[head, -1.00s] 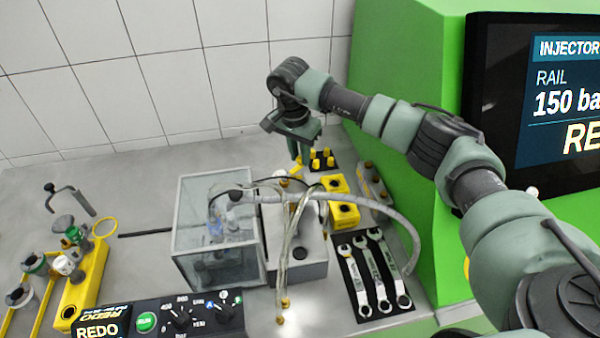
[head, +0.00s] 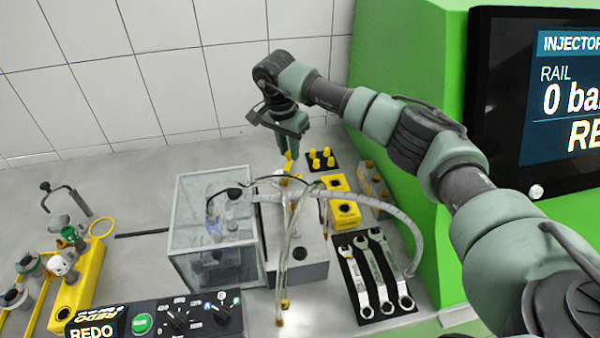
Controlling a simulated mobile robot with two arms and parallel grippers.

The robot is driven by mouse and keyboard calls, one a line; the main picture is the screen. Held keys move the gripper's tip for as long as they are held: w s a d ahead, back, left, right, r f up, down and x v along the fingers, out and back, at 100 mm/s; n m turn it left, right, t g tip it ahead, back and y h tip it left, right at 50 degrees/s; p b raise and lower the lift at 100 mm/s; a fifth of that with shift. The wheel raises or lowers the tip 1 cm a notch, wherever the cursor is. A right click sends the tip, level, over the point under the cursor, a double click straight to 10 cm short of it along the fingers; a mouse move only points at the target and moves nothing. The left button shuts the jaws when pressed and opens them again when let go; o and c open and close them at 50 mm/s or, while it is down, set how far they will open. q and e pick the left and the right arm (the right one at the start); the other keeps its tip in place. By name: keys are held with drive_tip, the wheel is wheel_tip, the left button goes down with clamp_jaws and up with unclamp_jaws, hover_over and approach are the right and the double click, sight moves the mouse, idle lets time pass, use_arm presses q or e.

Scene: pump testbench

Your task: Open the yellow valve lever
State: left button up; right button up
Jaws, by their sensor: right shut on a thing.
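The yellow valve lever (head: 289,164) shows as a small upright yellow piece behind the grey pump block (head: 312,258). My right gripper (head: 288,152) points down from above and is shut on the lever. The fingers hide part of the lever, and the hoses hide the valve body below it. My left gripper is not in view.
A clear glass box (head: 213,228) stands left of the block. Hoses (head: 375,196) arch over the block. Several yellow caps (head: 322,158), a yellow block (head: 341,210) and wrenches (head: 376,272) lie to the right. A control panel (head: 160,322) is in front. The green cabinet (head: 400,90) bounds the right.

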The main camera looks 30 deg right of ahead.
drive_tip(key=shift+w+a, duration=0.1)
drive_tip(key=shift+a, duration=0.15)
drive_tip(key=shift+c, duration=0.2)
drive_tip(key=shift+w+a, duration=0.35)
drive_tip(key=shift+a, duration=0.4)
drive_tip(key=o, duration=1.5)
drive_tip(key=shift+r, duration=0.1)
wheel_tip(320, 180, up, 6)
drive_tip(key=p, duration=0.3)
drive_tip(key=shift+d, duration=0.1)
